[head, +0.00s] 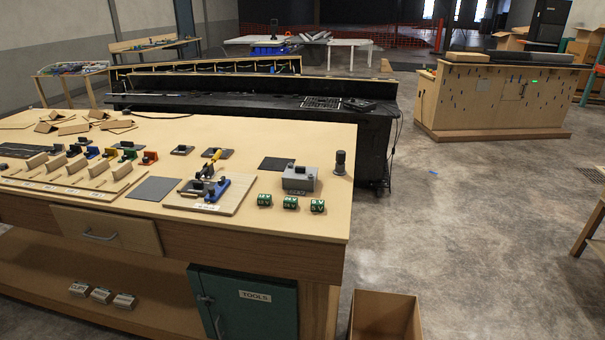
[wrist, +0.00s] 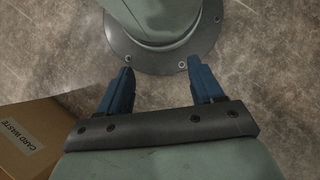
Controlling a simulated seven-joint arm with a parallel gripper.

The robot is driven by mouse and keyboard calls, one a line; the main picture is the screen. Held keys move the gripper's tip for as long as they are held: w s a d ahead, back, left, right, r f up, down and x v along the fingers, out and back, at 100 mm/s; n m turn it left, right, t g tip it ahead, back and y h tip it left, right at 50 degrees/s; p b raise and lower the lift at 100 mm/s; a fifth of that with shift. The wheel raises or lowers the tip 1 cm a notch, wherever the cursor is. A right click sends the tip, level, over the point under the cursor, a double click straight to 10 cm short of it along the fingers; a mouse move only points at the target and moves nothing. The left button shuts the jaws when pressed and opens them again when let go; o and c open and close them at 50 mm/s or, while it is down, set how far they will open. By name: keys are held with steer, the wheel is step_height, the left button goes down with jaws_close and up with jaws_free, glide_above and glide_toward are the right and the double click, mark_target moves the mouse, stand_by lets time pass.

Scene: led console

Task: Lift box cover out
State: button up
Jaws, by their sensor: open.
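A grey metal box (head: 299,180) with a small black handle on its top stands on the right part of the wooden bench in the head view. Its top looks closed, and I cannot tell where a cover parts from it. My gripper (wrist: 160,66) shows only in the wrist view. Its two blue fingers are wide apart with nothing between them. It hangs over the concrete floor beside my own round base, away from the bench top.
The bench (head: 300,133) also carries a board with a blue clamp (head: 206,187), green blocks (head: 290,202), a dark cylinder (head: 340,162) and wooden slot racks. An open cardboard box (head: 385,315) stands on the floor; a CARD WASTE carton (wrist: 35,135) shows beside my gripper.

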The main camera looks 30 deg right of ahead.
steer(key=shift+c, duration=0.5)
steer(key=shift+c, duration=1.4)
steer(key=shift+w, duration=0.1)
